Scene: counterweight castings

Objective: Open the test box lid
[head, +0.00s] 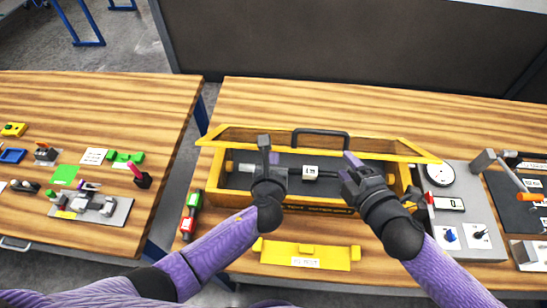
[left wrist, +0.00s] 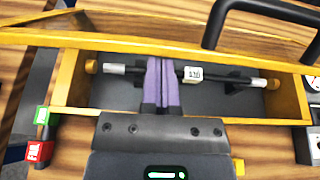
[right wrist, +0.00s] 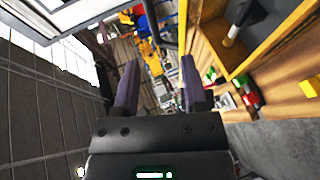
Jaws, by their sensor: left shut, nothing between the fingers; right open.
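The yellow test box (head: 212,192) stands on the wooden table, its dark interior exposed. Its lid (head: 235,134) is raised along the back edge, with a black handle (head: 320,133) at the top; both also show at the top of the left wrist view, the lid (left wrist: 140,42) and the handle (left wrist: 270,10). Inside lies a shaft with a white numbered block (head: 310,172). My left gripper (head: 272,158) is shut and empty over the box, its fingers (left wrist: 161,62) overlapping the shaft in the left wrist view. My right gripper (head: 350,165) is open and empty above the box's right half.
A yellow reject tray (head: 335,255) lies in front of the box. Green and red blocks (head: 190,213) stand at its left. A grey panel with a dial (head: 440,173) is at the right. The left table (head: 90,100) holds small parts; a gap separates the tables. Wood behind the lid is clear.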

